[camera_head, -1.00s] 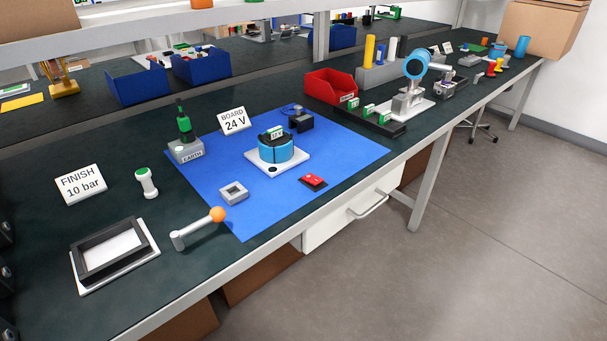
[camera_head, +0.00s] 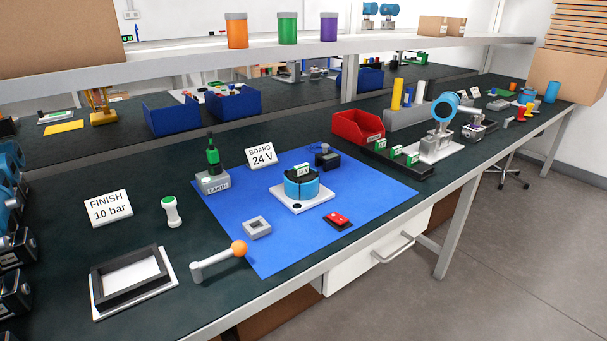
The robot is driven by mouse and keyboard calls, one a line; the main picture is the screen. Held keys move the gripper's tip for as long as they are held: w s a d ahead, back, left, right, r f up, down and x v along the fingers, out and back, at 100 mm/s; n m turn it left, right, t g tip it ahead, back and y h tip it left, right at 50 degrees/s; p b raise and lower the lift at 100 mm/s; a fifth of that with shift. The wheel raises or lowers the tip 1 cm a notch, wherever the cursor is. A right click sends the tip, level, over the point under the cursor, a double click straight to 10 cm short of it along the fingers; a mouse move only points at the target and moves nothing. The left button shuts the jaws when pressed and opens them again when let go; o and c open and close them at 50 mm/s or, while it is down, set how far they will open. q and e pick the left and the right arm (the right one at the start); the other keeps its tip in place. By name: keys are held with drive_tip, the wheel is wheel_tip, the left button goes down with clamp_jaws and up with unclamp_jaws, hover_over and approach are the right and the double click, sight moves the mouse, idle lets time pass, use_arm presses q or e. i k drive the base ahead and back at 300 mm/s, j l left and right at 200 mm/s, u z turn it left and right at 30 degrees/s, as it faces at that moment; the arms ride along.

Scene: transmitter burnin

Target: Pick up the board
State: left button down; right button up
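A white sign (camera_head: 261,155) reading "BOARD 24 V" stands at the back of the blue mat (camera_head: 370,190). Several small green pieces with white faces could be boards; I cannot tell which the task means. Three of them (camera_head: 396,151) stand in a row on a black rack (camera_head: 425,171) right of the mat. Another small green and white labelled piece (camera_head: 303,171) is on top of a blue round housing (camera_head: 301,187), which sits on a white plate (camera_head: 285,199) on the mat. Neither of my grippers is in view.
A red bin (camera_head: 357,128) stands behind the rack. A grey square block (camera_head: 257,228), a red item (camera_head: 337,219) and an EARTH block (camera_head: 212,182) are on the mat. An orange-knobbed lever (camera_head: 220,259) and black frame (camera_head: 131,279) lie left. A shelf (camera_head: 190,59) runs above.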

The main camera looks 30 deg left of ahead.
sight(304, 169)
drive_tip(key=i, duration=0.2)
drive_tip(key=i+u, duration=0.15)
drive_tip(key=u, duration=0.2)
drive_tip(key=i+l+u, duration=0.1)
drive_tip(key=u, duration=0.25)
drive_tip(key=i+l+u, duration=0.15)
drive_tip(key=u, duration=0.2)
drive_tip(key=i+l, duration=0.05)
